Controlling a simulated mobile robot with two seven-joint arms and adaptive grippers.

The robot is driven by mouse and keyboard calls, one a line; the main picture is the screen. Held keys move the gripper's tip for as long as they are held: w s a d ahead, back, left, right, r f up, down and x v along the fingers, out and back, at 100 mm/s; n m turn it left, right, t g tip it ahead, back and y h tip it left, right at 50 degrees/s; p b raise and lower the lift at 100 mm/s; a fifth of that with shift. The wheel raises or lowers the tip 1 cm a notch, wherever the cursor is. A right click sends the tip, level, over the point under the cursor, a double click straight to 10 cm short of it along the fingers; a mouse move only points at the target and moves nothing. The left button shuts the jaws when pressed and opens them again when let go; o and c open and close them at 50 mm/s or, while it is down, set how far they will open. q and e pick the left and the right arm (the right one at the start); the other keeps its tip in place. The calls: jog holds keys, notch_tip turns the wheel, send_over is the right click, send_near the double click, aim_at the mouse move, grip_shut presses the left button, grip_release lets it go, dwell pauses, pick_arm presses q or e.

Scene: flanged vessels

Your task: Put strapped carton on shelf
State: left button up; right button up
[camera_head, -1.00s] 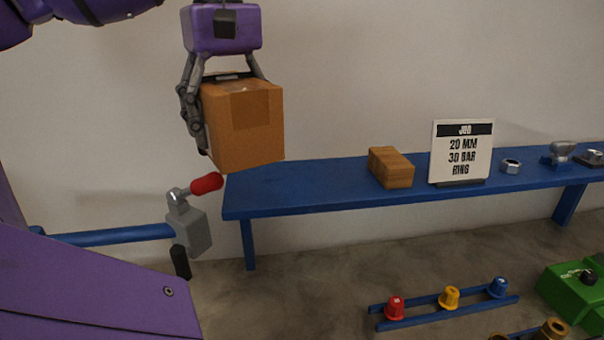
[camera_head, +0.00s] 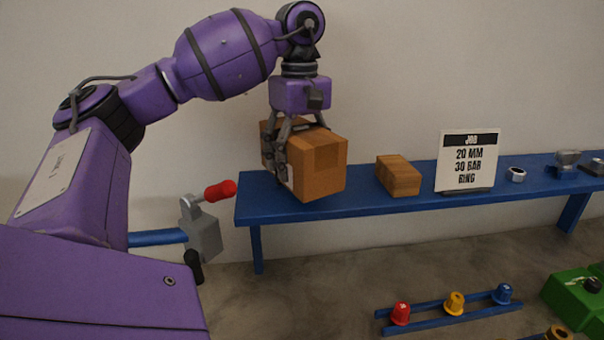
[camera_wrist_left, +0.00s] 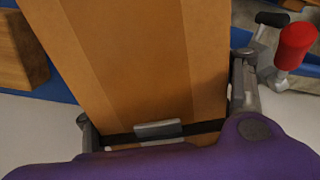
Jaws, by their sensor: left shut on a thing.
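The strapped carton (camera_head: 318,168) is a brown cardboard box at the left part of the blue shelf (camera_head: 360,204) in the head view. My left gripper (camera_head: 283,158) comes from above and is shut on the carton. In the left wrist view the carton (camera_wrist_left: 140,60) fills the middle, with a black strap and grey buckle between the fingers. The carton's bottom is at or just above the shelf top; I cannot tell whether it touches. My right gripper is not in view.
A wooden block (camera_head: 398,176) sits right of the carton, then a job sign (camera_head: 466,161) and a metal nut (camera_head: 516,174). A red-handled clamp (camera_head: 205,228) stands left of the shelf. Coloured caps on a blue rack (camera_head: 453,303) and a green unit (camera_head: 574,297) are at lower right.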

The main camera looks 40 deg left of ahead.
pick_arm(q)
jog(key=f, duration=0.1)
jog(key=w+f, duration=0.1)
jog(key=f, duration=0.1)
jog(key=shift+f, duration=0.4)
jog(key=shift+s, duration=0.1)
jog(key=shift+f, duration=0.15)
jog(key=o, duration=2.1)
jog(key=shift+f, duration=0.1)
